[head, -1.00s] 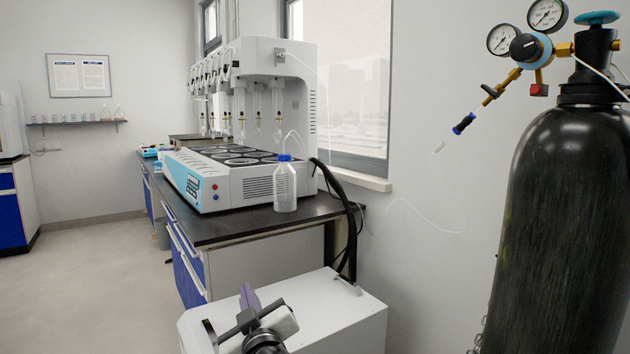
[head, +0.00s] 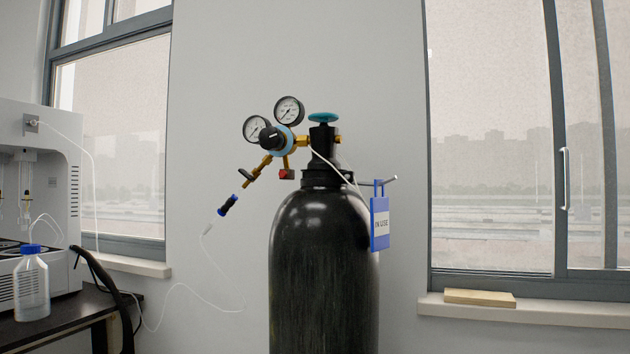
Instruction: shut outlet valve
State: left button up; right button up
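A tall black gas cylinder (head: 322,270) stands upright against the wall in the middle of the head view. A teal handwheel (head: 324,117) tops its neck. A brass regulator with a round black and blue knob (head: 274,138) and two dial gauges (head: 272,117) extends to the left. Below it, a slanting brass outlet stem carries a small dark valve handle (head: 248,176), whose exact setting I cannot tell. The stem ends in a blue and black fitting (head: 229,205) with a thin clear tube. Neither of my grippers is in view.
A blue "IN USE" tag (head: 380,222) hangs at the cylinder's right. A white distiller (head: 60,150) and a blue-capped bottle (head: 31,285) stand on a dark bench at left. A wooden block (head: 480,297) lies on the right windowsill (head: 570,315).

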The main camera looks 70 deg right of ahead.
aim_at(249, 176)
jog(key=z, duration=2.85)
jog(key=k, duration=0.7)
jog(key=u, duration=1.5)
